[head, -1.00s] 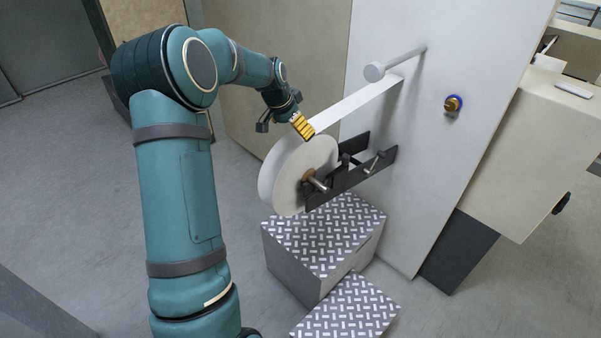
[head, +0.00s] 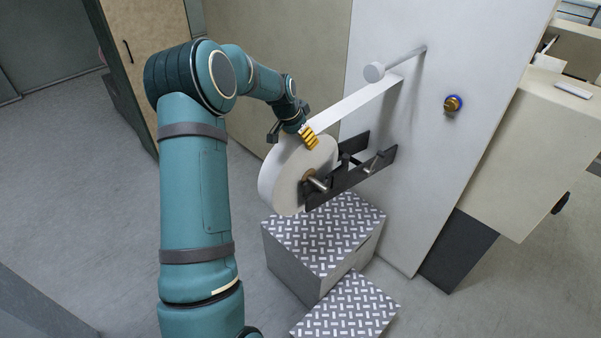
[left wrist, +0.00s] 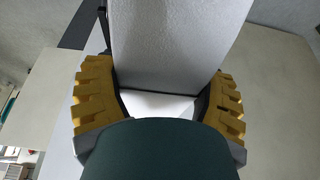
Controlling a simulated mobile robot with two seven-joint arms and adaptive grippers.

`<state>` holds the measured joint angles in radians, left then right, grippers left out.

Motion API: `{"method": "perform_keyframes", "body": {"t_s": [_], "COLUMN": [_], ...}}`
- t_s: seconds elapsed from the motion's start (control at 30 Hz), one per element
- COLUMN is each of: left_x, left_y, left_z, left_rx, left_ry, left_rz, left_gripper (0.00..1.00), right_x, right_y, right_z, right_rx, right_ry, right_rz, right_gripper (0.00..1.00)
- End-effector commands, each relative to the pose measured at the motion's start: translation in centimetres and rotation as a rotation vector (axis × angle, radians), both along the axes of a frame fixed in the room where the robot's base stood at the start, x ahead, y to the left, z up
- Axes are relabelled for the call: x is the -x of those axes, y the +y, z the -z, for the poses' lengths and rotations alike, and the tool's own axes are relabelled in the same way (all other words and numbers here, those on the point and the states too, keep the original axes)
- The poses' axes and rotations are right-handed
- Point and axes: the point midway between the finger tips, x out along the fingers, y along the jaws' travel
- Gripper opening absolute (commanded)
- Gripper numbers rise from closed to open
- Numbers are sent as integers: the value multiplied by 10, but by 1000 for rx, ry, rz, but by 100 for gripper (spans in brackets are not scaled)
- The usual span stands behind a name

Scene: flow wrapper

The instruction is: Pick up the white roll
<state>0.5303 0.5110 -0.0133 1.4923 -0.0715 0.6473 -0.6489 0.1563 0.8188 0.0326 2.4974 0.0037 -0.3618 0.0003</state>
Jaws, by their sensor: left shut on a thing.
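The white roll (head: 290,172) is a wide disc of white film, standing upright on a spindle with a brown core (head: 309,175) at a dark bracket on the machine. My left gripper (head: 309,137) is at the upper rim of the roll in the head view. In the left wrist view, its yellow ridged fingers (left wrist: 158,98) sit on both sides of the white roll (left wrist: 172,45), shut on its width. The fingers hide part of the rim. My right gripper is in neither view.
A white web (head: 355,105) runs from the roll up to a grey roller (head: 375,72) on the light machine panel (head: 400,180). A dark bracket (head: 350,178) holds the spindle. Patterned steps (head: 325,235) stand below. Open floor (head: 90,210) lies at the left.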

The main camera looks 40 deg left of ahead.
Motion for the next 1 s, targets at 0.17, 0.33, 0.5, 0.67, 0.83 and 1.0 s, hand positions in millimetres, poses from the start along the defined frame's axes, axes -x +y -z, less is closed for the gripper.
{"method": "perform_keyframes", "body": {"t_s": [0.17, 0.33, 0.5, 0.67, 0.83, 1.0], "left_x": [-2, -2, -2, -2, -2, -2], "left_y": [1, 1, 1, 1, 1, 1], "left_z": [-5, -6, -22, -50, -77, -96], "left_rx": [-4, -4, -5, -6, -5, -5], "left_ry": [-9, -9, -11, -13, -11, -9], "left_rz": [-1, -1, 0, -1, 0, 0], "left_gripper": [30, 30, 30, 30, 30, 30], "right_x": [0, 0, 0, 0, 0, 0], "right_y": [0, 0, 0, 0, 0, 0], "right_z": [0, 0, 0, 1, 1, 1], "right_rx": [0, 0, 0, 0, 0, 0], "right_ry": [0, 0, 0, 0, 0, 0], "right_rz": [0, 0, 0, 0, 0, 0], "right_gripper": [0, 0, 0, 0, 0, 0]}}
